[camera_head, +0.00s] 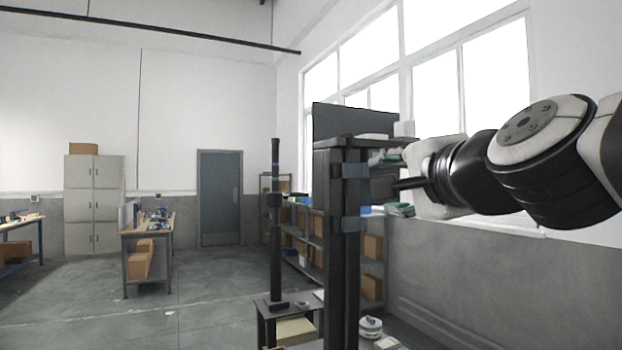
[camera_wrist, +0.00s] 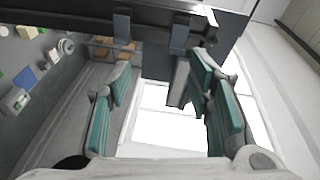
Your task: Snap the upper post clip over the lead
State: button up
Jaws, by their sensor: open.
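A dark upright post (camera_head: 322,240) stands in the middle of the head view. It bears an upper blue-grey clip (camera_head: 354,171) and a lower blue-grey clip (camera_head: 353,224). In the wrist view the post runs across the top, with one blue-grey clip (camera_wrist: 122,26) at left and another clip (camera_wrist: 180,34) nearer the middle. I cannot tell whether either is closed. I cannot make out the lead for certain. My gripper (camera_head: 388,183) is just right of the post at upper clip height. Its teal-padded fingers (camera_wrist: 160,76) are wide apart, with no held object visible.
A thin black pole (camera_head: 275,220) stands on a small stand left of the post. Shelving with boxes (camera_head: 372,247) is behind. A white round object (camera_head: 370,327) sits low beside the post. Open floor (camera_head: 205,315) lies to the left.

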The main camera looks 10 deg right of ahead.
aim_at(367, 171)
jog(key=w, duration=0.5)
jog(key=w+r+m+b, duration=0.1)
jog(key=w, duration=0.4)
jog(key=w+d+r+m+b, duration=0.1)
jog(key=w, duration=0.4)
jog(key=shift+d+r+t+h, duration=0.1)
jog(key=shift+t+h, duration=0.3)
jog(key=shift+b, duration=0.3)
grip_shut()
